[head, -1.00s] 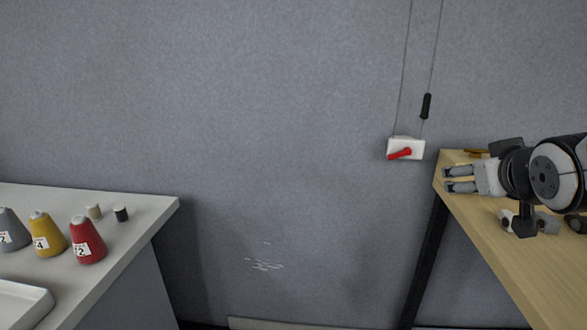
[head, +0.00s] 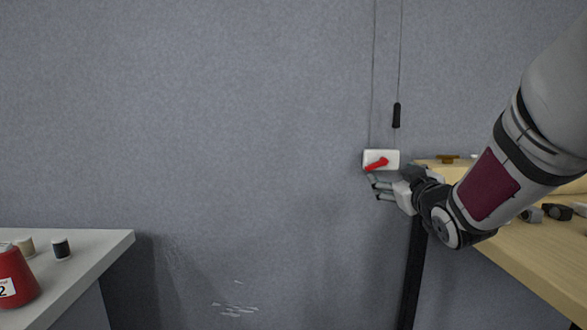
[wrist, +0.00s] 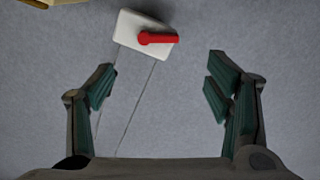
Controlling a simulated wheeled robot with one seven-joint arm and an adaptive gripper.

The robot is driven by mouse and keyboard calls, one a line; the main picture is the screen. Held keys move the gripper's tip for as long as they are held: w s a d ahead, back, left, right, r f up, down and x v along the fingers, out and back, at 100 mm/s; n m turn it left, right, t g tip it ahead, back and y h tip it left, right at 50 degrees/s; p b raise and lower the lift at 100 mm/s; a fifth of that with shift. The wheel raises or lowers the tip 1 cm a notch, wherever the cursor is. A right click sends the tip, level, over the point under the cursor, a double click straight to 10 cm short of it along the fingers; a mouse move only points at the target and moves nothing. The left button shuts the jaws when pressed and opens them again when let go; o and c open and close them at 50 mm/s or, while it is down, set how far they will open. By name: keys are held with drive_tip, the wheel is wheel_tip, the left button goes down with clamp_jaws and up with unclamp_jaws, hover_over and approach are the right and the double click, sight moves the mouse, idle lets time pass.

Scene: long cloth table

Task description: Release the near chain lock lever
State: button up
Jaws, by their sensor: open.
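The chain lock is a white box (head: 392,158) on the grey wall with a red lever (head: 377,163) across its front. In the head view the lever slants, its left end lower. In the wrist view the white box (wrist: 128,32) is at the top centre, and the red lever (wrist: 160,39) points right. My gripper (head: 372,186) is just below the box in the head view. In the wrist view my gripper (wrist: 160,85) has its fingers wide apart with nothing between them but wall and two thin cords; the lever lies beyond the fingertips.
Two thin cords run up the wall from the box, one with a black grip (head: 396,115). A wooden table (head: 515,255) with small items stands at right. A pale table (head: 90,245) at left holds a red cone (head: 12,275) and small spools. The wall between is clear.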

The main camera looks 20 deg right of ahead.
sight(377, 164)
drive_tip(key=b+x, duration=0.1)
drive_tip(key=x, duration=0.9)
drive_tip(key=shift+w+d+b, duration=0.1)
drive_tip(key=shift+w+b, duration=0.2)
drive_tip(key=shift+b, duration=0.05)
drive_tip(key=shift+c, duration=0.2)
